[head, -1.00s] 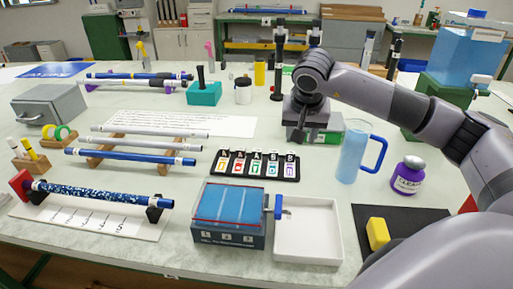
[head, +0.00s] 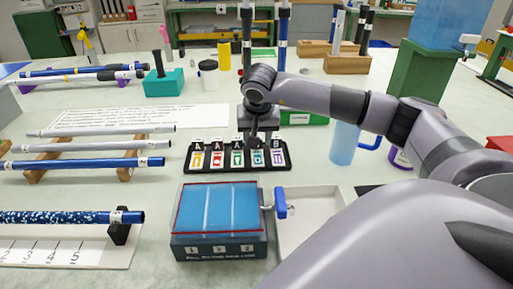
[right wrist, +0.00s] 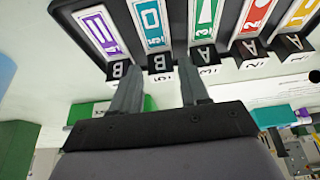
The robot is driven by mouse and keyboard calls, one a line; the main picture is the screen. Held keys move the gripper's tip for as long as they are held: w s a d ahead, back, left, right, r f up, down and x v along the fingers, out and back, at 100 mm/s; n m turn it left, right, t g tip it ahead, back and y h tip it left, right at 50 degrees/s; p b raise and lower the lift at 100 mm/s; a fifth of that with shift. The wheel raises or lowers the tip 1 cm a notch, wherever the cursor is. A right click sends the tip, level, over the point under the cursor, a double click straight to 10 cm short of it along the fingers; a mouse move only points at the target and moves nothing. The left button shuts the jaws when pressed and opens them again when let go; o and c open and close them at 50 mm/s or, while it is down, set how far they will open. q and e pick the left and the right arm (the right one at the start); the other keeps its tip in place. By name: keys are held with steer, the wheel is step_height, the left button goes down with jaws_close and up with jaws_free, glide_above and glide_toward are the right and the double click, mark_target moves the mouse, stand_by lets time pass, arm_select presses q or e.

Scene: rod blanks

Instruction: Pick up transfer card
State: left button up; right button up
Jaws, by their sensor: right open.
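Several transfer cards stand in a black rack (head: 238,170) on the table: orange, red, green, teal (head: 258,158) and purple (head: 278,158). Each has a lettered tag at its far end. My right gripper (head: 256,138) is above the far edge of the rack, at the teal card. In the right wrist view, its two fingers (right wrist: 155,78) are apart and empty. The teal card's B tag (right wrist: 159,62) shows between the fingertips, and the purple card's B tag (right wrist: 118,70) is beside the left finger. I cannot tell whether the fingers touch a tag. My left gripper is not in view.
A blue-topped box (head: 220,245) stands in front of the rack, beside a white tray (head: 318,222). A blue mug (head: 343,143) is to the right, near my arm. Rods on wooden stands (head: 125,172) lie to the left. A green box (head: 308,117) sits behind the gripper.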

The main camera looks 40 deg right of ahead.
steer(key=shift+w+d+f, duration=0.15)
steer(key=shift+w+f, duration=0.05)
steer(key=shift+f, duration=0.4)
steer(key=c, duration=0.8)
steer(key=shift+r, duration=0.15)
step_height(320, 180, up, 20)
steer(key=p, duration=0.2)
steer(key=o, duration=0.4)
steer(key=shift+c, duration=1.1)
